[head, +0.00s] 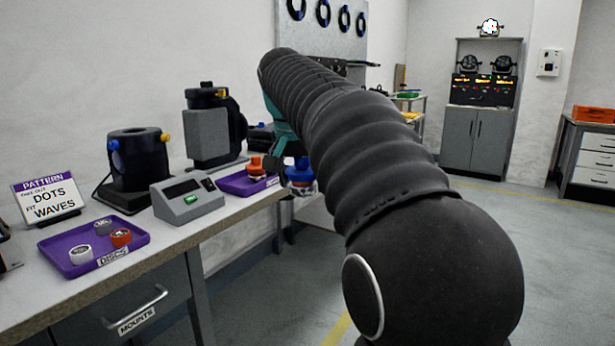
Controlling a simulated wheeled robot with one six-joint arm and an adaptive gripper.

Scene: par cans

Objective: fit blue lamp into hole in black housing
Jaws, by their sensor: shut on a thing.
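The blue lamp (301,176) is beyond the right end of the purple lamp tray, in front of the lower end of my gripper (294,160). My gripper is shut on the blue lamp, with the fingers small and partly hidden by my arm. The black housing (138,165) stands upright on the bench at the left. It has a round opening at its top, a blue knob on its left and a yellow knob on its right. The lamp is apart from the housing, to its right.
An orange lamp (256,168) sits in a purple tray (232,183). A grey tester box (188,200) and a grey-and-black fixture (212,130) stand near the housing. A purple disc tray (75,262) and a pattern sign (48,197) are at the left.

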